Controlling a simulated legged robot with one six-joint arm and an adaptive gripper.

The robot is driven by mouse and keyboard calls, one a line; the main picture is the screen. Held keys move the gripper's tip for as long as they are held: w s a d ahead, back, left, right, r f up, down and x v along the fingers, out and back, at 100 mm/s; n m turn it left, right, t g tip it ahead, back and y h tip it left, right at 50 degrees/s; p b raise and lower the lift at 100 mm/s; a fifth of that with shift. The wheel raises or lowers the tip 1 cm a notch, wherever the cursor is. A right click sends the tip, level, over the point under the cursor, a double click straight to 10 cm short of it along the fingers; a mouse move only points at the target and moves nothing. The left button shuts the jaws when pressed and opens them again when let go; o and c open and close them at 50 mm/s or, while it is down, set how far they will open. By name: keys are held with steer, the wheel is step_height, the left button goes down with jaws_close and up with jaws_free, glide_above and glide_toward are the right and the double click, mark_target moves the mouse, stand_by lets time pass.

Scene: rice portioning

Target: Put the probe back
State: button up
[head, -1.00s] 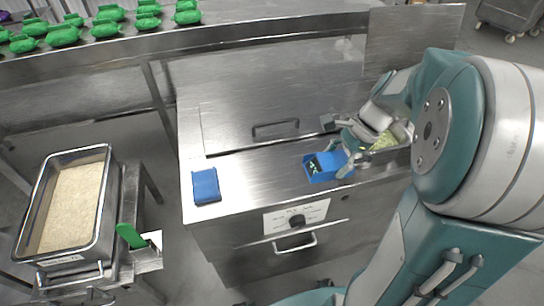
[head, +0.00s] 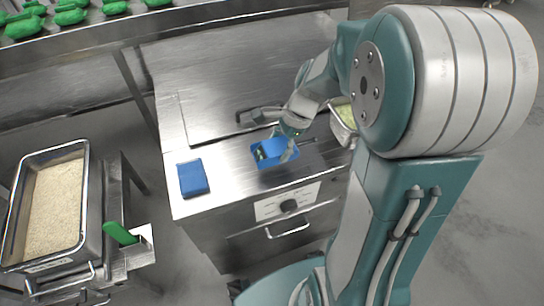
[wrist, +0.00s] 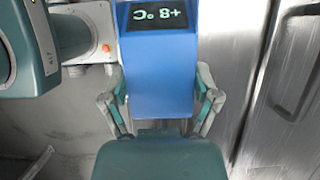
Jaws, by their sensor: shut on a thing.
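The probe is a blue handheld thermometer (head: 268,154) with a dark display. In the wrist view its blue body (wrist: 158,75) sits between my fingers, and the display at the top reads +8°C. My gripper (head: 284,145) is shut on it, with a finger on each side in the wrist view (wrist: 160,98). In the head view it is over the steel counter, left of a metal container (head: 343,122) with pale green contents. A flat blue block (head: 193,178) lies at the counter's left front. I cannot tell whether it is the probe's holder.
The steel counter (head: 222,190) is bare between the blue block and the probe. A dark handle (head: 258,114) lies behind the probe. Green packs (head: 72,17) lie on the back shelf.

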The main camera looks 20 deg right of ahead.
steer(key=shift+w+a+f, duration=0.2)
steer(key=shift+w+f, duration=0.1)
steer(key=shift+f, duration=0.35)
steer(key=shift+d+x, duration=0.1)
steer(key=shift+x, duration=0.85)
steer(key=shift+d+x, duration=0.15)
steer(key=shift+x, duration=0.85)
steer(key=shift+w+f, duration=0.15)
steer(key=o, duration=1)
steer(key=shift+d, duration=0.1)
steer(key=shift+c, duration=0.2)
